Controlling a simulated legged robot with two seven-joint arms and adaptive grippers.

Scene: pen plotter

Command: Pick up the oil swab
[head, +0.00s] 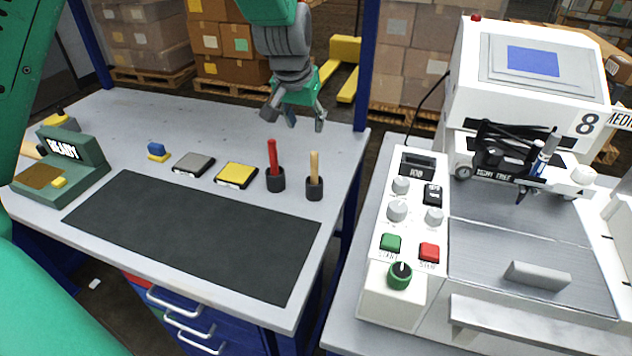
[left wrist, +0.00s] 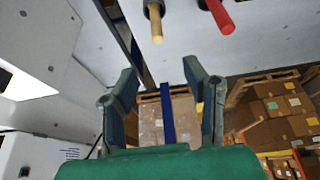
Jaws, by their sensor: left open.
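Two upright handled sticks stand in small black cups near the right edge of the grey table: one with a red handle (head: 272,155) and one with a tan wooden handle (head: 314,165). Which one is the oil swab I cannot tell; no label shows. Both also show at the top of the left wrist view, the tan handle (left wrist: 156,28) and the red handle (left wrist: 221,18). My left gripper (head: 294,118) is open and empty, in the air above and behind the two sticks. Its fingers are apart in the left wrist view (left wrist: 160,78). My right gripper is not in view.
A grey pad (head: 172,171), yellow pad (head: 236,174) and blue-topped block (head: 156,150) lie left of the cups. A dark mat (head: 195,232) lies in front. A READY stand (head: 85,170) is at left. The white plotter (head: 530,100) is right, beyond a gap and a blue post (head: 366,70).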

